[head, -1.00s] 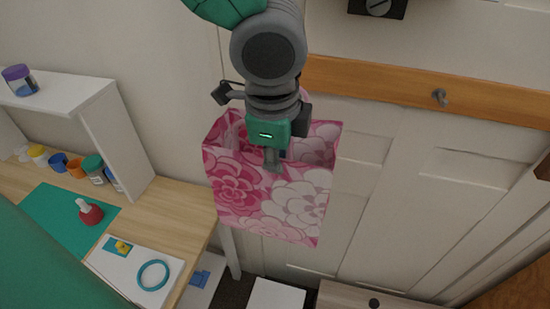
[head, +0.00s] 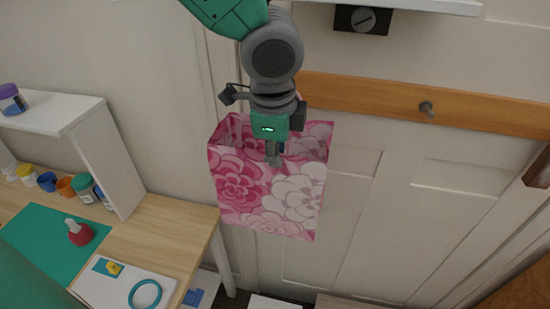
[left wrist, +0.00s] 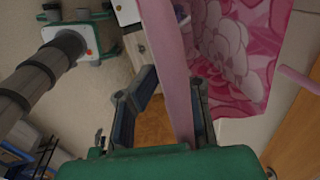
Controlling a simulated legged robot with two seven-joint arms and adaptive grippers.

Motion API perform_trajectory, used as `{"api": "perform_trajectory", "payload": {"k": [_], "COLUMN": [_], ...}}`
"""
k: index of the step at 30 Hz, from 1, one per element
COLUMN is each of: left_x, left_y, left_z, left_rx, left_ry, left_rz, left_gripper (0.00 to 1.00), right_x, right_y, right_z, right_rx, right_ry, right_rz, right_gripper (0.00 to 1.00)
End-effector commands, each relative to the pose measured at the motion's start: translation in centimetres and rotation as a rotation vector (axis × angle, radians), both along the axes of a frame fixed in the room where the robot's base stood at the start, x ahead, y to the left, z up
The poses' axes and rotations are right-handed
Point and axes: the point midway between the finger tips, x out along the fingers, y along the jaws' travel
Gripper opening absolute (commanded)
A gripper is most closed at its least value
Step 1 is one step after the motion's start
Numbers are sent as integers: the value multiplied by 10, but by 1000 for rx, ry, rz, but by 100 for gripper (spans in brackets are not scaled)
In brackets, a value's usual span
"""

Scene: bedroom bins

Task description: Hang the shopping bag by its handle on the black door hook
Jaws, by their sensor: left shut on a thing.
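The shopping bag (head: 265,195), pink with a floral print, hangs upright and open at the top, in front of the door. My left gripper (head: 273,152) is above its opening, shut on its pink handle. In the left wrist view the handle strap (left wrist: 172,70) runs between the fingers (left wrist: 165,110), and the bag's floral side (left wrist: 235,50) is at upper right. The hook (head: 426,107) is a small dark grey peg on a wooden rail, to the right of the bag and apart from it. My right gripper is in neither view.
The wooden rail (head: 480,112) crosses the white door (head: 400,215). A black box with a round knob (head: 362,19) is above it. At left, a desk (head: 150,235) holds jars, a red-based object (head: 79,232) and a teal ring (head: 145,294). The space between bag and hook is clear.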

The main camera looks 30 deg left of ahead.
Motion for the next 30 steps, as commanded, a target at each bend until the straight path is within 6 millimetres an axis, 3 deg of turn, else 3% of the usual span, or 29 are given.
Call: {"api": "perform_trajectory", "payload": {"k": [15,30], "left_x": [25,28], "left_y": [6,7], "left_z": [-7,-10], "left_rx": [-1,0], "left_ry": [-1,-1], "left_rz": [1,0], "left_gripper": [0,0], "right_x": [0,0], "right_y": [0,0], "right_z": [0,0], "right_rx": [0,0], "right_ry": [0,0], "right_rz": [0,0], "right_gripper": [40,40]}}
